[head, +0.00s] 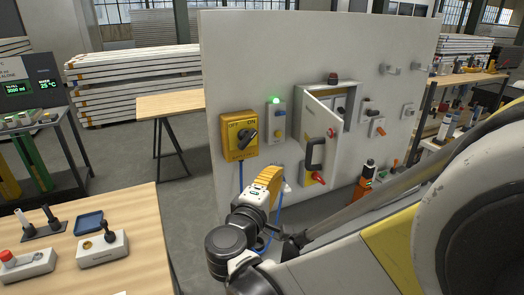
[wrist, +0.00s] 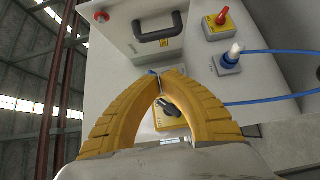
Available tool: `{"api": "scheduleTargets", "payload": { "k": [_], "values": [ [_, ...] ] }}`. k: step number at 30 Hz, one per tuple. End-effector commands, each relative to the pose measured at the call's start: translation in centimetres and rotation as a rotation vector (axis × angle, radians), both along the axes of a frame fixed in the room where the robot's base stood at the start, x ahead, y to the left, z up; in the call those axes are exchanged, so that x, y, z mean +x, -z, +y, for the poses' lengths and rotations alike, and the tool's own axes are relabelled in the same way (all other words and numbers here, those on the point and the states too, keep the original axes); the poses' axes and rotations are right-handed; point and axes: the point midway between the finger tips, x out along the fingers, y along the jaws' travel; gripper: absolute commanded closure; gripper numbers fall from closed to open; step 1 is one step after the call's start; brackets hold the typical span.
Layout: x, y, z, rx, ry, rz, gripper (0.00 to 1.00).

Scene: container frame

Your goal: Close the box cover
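The box (head: 348,112) is a grey cabinet on the upright white panel. Its cover (head: 319,128) stands ajar and angled, with a dark gap and part of the inside showing at the upper right. My gripper (head: 274,172) is left of and below the cover in the head view. Its yellow fingers (wrist: 158,74) meet at the tips, with nothing visible held.
The panel (head: 226,70) also bears a yellow rotary switch (head: 239,136), a green-lit switch box (head: 275,120) and several other controls. A blue cable (wrist: 275,98) runs close by my gripper. A wooden table (head: 130,210) stands at lower left.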

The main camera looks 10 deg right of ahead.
Motion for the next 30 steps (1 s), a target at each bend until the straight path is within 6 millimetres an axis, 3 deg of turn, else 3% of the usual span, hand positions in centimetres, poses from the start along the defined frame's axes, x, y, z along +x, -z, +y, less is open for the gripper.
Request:
{"api": "scheduleTargets", "payload": {
  "k": [12, 20, 30],
  "values": [
    [7.5, 0.3, -4.5, 0.002, 0.004, 0.001, 1.00],
    [8.3, 0.2, -7.7, 0.002, 0.004, 0.002, 1.00],
    [8.5, 0.2, -8.1, 0.002, 0.001, 0.002, 1.00]
  ]
}}
